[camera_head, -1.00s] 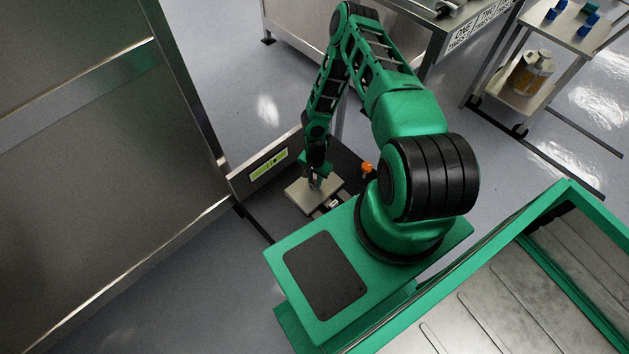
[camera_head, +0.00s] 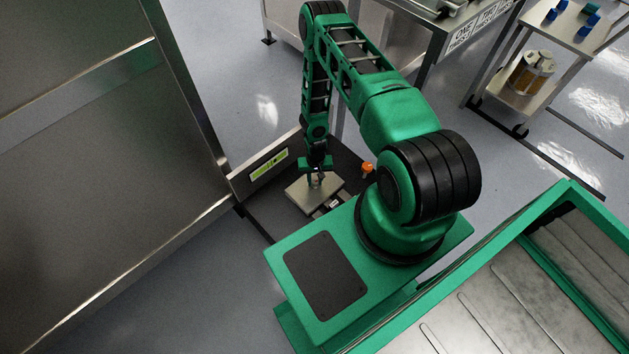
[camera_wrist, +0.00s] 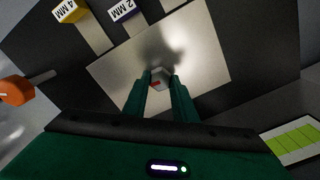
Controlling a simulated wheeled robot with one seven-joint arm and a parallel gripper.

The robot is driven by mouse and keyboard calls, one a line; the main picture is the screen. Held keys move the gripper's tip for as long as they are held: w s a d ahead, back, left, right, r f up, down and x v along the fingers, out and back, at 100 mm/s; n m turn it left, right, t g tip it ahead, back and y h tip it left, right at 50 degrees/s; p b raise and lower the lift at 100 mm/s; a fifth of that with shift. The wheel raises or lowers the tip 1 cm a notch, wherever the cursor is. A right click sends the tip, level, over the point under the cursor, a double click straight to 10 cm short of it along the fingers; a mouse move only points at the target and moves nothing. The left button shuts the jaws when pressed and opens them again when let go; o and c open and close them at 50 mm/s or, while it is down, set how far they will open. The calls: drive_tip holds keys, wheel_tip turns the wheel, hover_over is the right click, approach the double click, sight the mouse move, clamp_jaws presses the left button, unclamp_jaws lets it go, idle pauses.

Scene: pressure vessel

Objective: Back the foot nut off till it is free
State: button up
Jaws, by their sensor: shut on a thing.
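The foot nut (camera_wrist: 158,77) shows in the wrist view as a small pale piece with a red mark, over a light metal plate (camera_wrist: 205,45). My gripper (camera_wrist: 160,84) points down at the plate, with its two green fingers on either side of the nut and shut on it. In the head view my gripper (camera_head: 317,175) is low over the same plate (camera_head: 303,199), and the nut is too small to make out there. The thread under the nut is hidden, so I cannot tell how far it is engaged.
An orange knob (camera_wrist: 17,90) stands left of the plate in the wrist view. A yellow "4 MM" block (camera_wrist: 70,11) and a "2 MM" block (camera_wrist: 122,10) lie beyond the plate. A large metal panel (camera_head: 90,150) fills the left.

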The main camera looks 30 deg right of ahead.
sight(315, 182)
idle(0.4)
drive_tip(key=o, duration=1)
drive_tip(key=shift+o, duration=0.2)
drive_tip(key=shift+r, duration=0.15)
wheel_tip(315, 182, up, 10)
drive_tip(key=shift+r, duration=0.25)
